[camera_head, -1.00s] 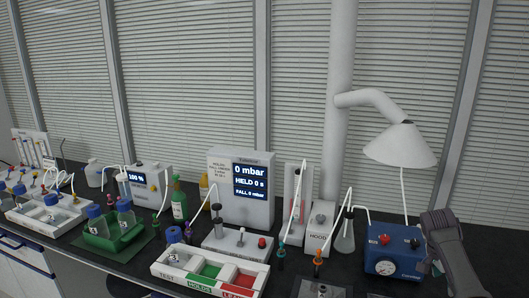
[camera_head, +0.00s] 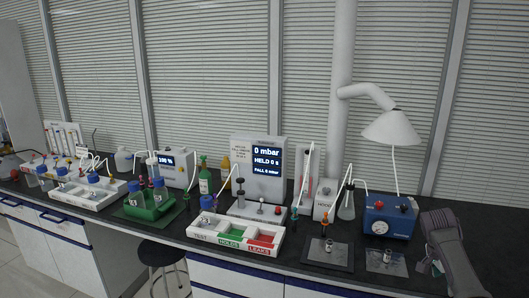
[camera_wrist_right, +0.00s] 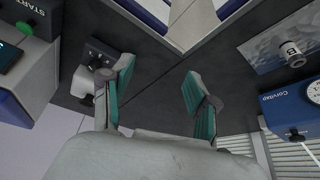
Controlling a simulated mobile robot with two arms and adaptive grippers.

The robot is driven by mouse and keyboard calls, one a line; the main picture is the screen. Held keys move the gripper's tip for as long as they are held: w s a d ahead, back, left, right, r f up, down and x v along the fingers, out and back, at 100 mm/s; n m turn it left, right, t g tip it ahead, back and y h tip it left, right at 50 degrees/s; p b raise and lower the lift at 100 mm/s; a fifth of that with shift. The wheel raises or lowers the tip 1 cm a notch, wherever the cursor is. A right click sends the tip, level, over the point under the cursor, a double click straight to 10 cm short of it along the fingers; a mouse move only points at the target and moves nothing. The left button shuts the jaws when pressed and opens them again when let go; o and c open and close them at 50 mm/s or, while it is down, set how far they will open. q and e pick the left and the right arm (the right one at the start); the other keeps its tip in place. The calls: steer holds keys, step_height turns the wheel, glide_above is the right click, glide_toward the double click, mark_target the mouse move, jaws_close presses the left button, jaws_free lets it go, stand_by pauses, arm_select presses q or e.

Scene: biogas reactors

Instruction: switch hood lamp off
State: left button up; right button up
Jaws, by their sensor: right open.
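The hood lamp (camera_head: 391,128) has a white conical shade on a bent white arm, at the upper right of the head view. A thin pale cord or tube shows below the shade. I cannot tell whether it is lit, and I cannot make out its switch for sure. My right gripper (camera_head: 435,267) is low at the right in the head view, below the lamp and mostly covered by my own arm. In the right wrist view my right gripper (camera_wrist_right: 160,75) is open, with teal pads apart and nothing between them. My left gripper is not in view.
A blue gauge box (camera_head: 387,217) stands left of my right arm. A dark mat (camera_head: 315,252) with a small vial lies in front. A white tray (camera_head: 208,238) with green and red compartments is further left. In the wrist view, a small white fixture (camera_wrist_right: 85,82) sits beside the left finger.

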steer(key=s+a+f+n+b, duration=0.1)
steer(key=s+a+f+n, duration=0.4)
steer(key=f, duration=0.7)
steer(key=s+a+f+n+y, duration=0.15)
steer(key=s+f, duration=0.45)
steer(key=f, duration=0.6)
steer(key=s+a+f+n+h+b, duration=0.1)
steer(key=s+a+f+n, duration=0.4)
steer(key=f, duration=0.8)
steer(key=s+a+f+n+y, duration=0.15)
steer(key=s+a+f, duration=0.25)
steer(key=s+f, duration=0.45)
steer(key=s+a+f+n+y, duration=0.1)
steer(key=s+a+f+n, duration=0.3)
steer(key=s, duration=0.8)
arm_select(q)
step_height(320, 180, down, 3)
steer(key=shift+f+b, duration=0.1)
steer(key=shift+b, duration=0.45)
arm_select(e)
steer(key=s+a+f+n, duration=0.1)
steer(key=s+a+f, duration=0.1)
steer(key=s, duration=0.7)
steer(key=s+a+f+n+y, duration=0.1)
steer(key=s+a+f, duration=0.2)
steer(key=s, duration=0.7)
steer(key=shift+s+a+f+n+t, duration=0.2)
steer(key=shift+a+n+t, duration=0.15)
steer(key=shift+a, duration=0.6)
